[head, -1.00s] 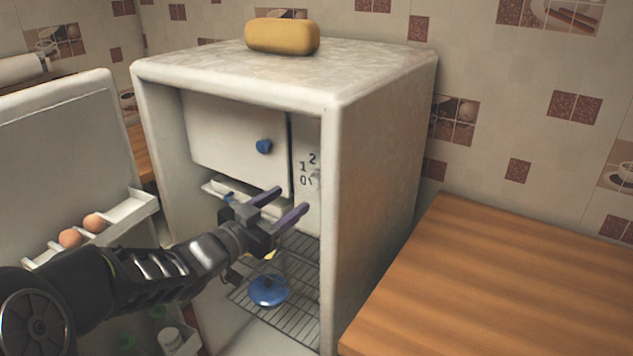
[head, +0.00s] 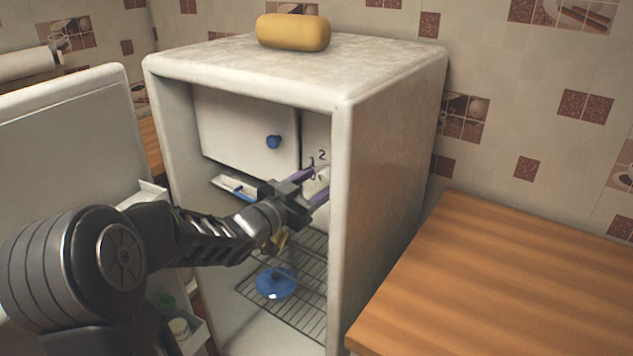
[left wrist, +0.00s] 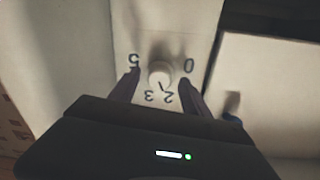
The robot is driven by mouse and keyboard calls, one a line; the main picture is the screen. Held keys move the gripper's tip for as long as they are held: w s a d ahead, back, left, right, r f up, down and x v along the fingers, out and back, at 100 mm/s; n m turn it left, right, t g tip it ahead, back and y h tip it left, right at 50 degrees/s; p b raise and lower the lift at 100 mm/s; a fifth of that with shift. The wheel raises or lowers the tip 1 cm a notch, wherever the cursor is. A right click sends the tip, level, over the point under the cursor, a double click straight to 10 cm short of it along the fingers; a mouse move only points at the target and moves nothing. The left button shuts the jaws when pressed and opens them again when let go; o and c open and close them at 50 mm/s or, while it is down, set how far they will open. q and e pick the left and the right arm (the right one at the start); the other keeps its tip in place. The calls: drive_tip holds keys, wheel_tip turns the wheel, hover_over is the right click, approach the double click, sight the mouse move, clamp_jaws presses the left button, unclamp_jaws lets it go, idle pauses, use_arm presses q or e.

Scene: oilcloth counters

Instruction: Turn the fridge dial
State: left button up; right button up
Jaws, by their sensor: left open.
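The fridge (head: 385,190) stands open with its door (head: 70,150) swung to the left. The white round dial (left wrist: 159,75) is on the inner right wall panel, with printed numbers around it and a dark mark on its face. In the head view the dial (head: 317,182) is partly hidden by my left gripper (head: 318,183). My left gripper is open inside the fridge, and in the left wrist view its fingers (left wrist: 158,88) are on either side of the dial. I cannot tell if they touch it. My right gripper is not in view.
A wire shelf (head: 300,312) below holds a blue lid (head: 276,283). A yellow loaf-like object (head: 293,32) lies on top. A wooden counter (head: 510,280) is at right.

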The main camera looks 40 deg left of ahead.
use_arm(q)
drive_tip(key=shift+c, duration=0.4)
clamp_jaws()
